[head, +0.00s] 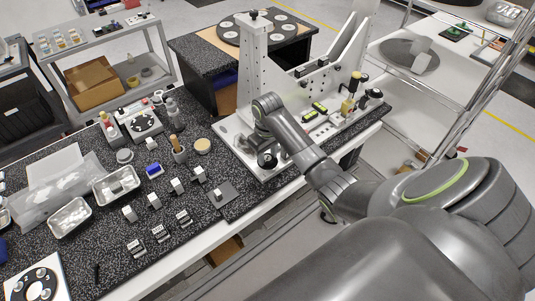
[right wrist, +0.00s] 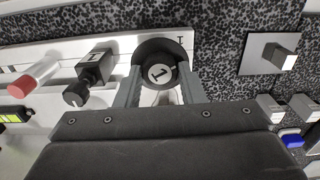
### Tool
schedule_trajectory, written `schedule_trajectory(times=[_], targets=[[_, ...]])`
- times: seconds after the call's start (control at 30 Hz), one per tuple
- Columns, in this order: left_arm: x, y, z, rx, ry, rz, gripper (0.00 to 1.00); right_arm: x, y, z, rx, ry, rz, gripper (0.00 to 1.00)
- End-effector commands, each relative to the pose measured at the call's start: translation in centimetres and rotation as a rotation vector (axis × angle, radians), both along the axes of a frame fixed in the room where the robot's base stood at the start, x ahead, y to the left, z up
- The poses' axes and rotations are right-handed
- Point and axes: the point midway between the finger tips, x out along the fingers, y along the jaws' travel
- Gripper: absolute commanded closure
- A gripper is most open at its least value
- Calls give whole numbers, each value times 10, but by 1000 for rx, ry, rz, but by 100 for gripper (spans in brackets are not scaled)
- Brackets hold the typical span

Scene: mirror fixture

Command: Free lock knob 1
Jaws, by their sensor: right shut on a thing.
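Lock knob 1 is a round black knob with a white disc marked "1" (right wrist: 159,74) in the right wrist view. It sits at the edge of the light fixture plate (right wrist: 215,45). My right gripper (right wrist: 157,84) has its two grey fingers on either side of the knob, shut on it. In the head view the right arm reaches over the mirror fixture (head: 251,68), and the dark knob (head: 267,160) shows low at the fixture's near corner; the fingers are hard to make out there. My left gripper is not in view.
In the wrist view a black clamp block with a knob (right wrist: 90,75) and a red-tipped cylinder (right wrist: 35,80) stand left of the knob. A grey square plate with a post (right wrist: 270,54) lies to the right. Trays (head: 70,218) and small blocks (head: 154,200) cover the speckled bench.

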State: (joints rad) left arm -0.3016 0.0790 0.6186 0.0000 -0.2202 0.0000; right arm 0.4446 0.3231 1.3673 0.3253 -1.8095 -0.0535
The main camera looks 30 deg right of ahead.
Motion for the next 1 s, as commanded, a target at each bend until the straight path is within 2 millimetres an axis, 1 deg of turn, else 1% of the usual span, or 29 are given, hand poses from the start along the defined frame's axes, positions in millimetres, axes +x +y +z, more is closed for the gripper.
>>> schedule_trajectory(times=[0.27, 0.7, 1.0], targets=[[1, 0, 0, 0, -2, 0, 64, 1, 0, 0, -1, -3, 164, 87], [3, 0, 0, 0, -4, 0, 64, 1, 1, 1, 0, -4, 533, 87], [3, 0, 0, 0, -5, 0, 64, 1, 1, 1, 0, -5, 702, 87]])
